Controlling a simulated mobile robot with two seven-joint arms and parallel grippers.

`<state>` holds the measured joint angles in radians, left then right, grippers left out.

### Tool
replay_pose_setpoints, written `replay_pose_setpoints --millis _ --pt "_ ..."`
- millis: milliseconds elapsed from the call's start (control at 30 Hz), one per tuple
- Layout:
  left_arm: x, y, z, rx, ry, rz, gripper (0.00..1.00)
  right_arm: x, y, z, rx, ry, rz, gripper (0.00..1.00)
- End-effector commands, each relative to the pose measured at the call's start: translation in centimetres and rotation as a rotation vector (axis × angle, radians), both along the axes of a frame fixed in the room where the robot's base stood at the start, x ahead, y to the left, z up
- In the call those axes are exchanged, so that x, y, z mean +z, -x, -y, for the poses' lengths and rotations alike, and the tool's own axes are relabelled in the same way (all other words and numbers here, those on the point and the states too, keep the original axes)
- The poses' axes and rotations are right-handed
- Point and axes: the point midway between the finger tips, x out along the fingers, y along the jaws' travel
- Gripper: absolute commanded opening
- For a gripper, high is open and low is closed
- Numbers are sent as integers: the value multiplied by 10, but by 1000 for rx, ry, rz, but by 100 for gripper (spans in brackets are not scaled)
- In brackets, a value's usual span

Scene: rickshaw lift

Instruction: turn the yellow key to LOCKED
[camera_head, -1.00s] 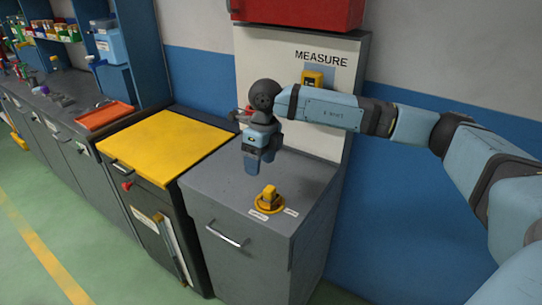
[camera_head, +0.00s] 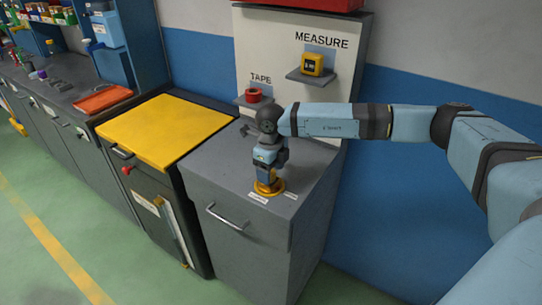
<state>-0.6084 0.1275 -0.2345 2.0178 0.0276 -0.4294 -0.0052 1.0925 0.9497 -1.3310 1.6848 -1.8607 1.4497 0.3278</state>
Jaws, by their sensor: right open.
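The yellow key (camera_head: 267,188) stands on its round yellow base on top of the grey cabinet (camera_head: 210,172). Two small white labels lie in front of it and to its right; their words are too small to read. My right gripper (camera_head: 268,178) points down right at the key, its open fingers hiding most of it. I cannot tell whether the fingers touch the key. My left gripper is not in view.
A white back panel carries a red tape roll (camera_head: 253,96) and a yellow tape measure (camera_head: 312,65) on small shelves. Left of the cabinet is a yellow-topped unit (camera_head: 165,130), then a bench with an orange tray (camera_head: 103,99). Green floor lies in front.

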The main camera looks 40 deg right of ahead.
Motion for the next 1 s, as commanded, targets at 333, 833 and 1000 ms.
replay_pose_setpoints --millis 333,833,1000 --pt "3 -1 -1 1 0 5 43 -11 0 0 0 0 0 66" --pt "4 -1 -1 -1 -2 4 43 -10 0 0 -43 -1 0 13" --pt "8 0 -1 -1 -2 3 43 -9 1 -2 -239 -1 0 12"
